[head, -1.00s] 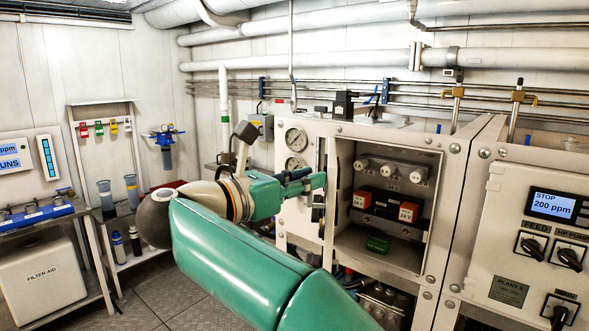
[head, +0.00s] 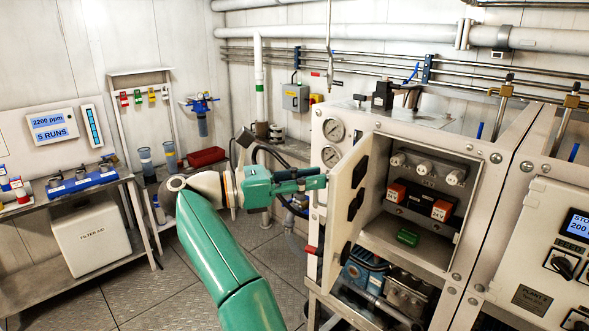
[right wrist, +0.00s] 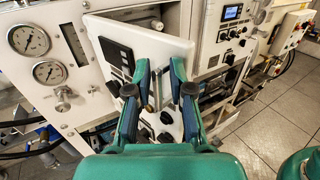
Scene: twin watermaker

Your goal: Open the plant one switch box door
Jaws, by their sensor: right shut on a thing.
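The plant one switch box door (head: 343,205) stands ajar in the head view, swung out on the left of its box (head: 455,150). Its inner face with black switch backs shows. My right gripper (head: 318,181) is at the door's outer side and hides part of its edge. In the right wrist view the white door (right wrist: 170,42) lies beyond my right gripper (right wrist: 160,72), whose fingers are closed around a part on the door's front. The exact grip point is partly hidden by the fingers. My left gripper is not in view.
Gauges (head: 333,130) sit left of the door. The plant two panel (head: 545,245) is at the right.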

